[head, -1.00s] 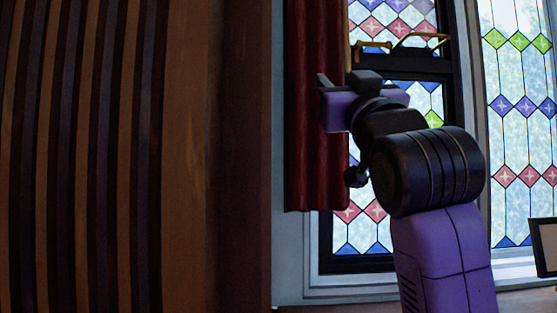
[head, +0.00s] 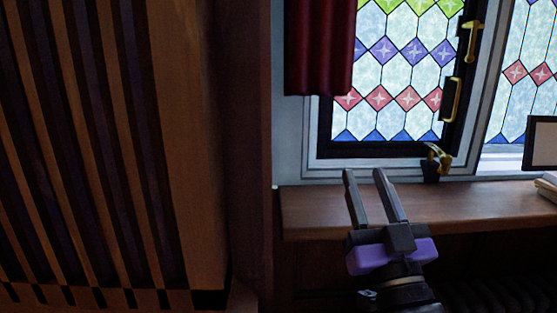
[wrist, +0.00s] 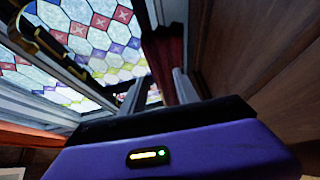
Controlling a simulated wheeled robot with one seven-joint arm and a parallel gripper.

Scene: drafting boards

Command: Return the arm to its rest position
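My gripper (head: 364,174) is low in the right half of the head view, black and purple, its two dark fingers pointing up and slightly left. The fingers stand apart with nothing between them, so it is open and empty. In the picture it overlaps the wooden window sill (head: 470,210); I cannot tell how far apart the two are. The wrist view shows my gripper's fingertips (wrist: 158,82) apart too, beyond the purple housing. Most of my arm is out of the head view.
A stained-glass window (head: 400,75) with brass handles (head: 453,98) is behind the sill. A dark red curtain (head: 320,45) hangs at its left. A slatted wooden panel (head: 110,150) fills the left side. A dark-framed board (head: 545,143) stands at the right edge.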

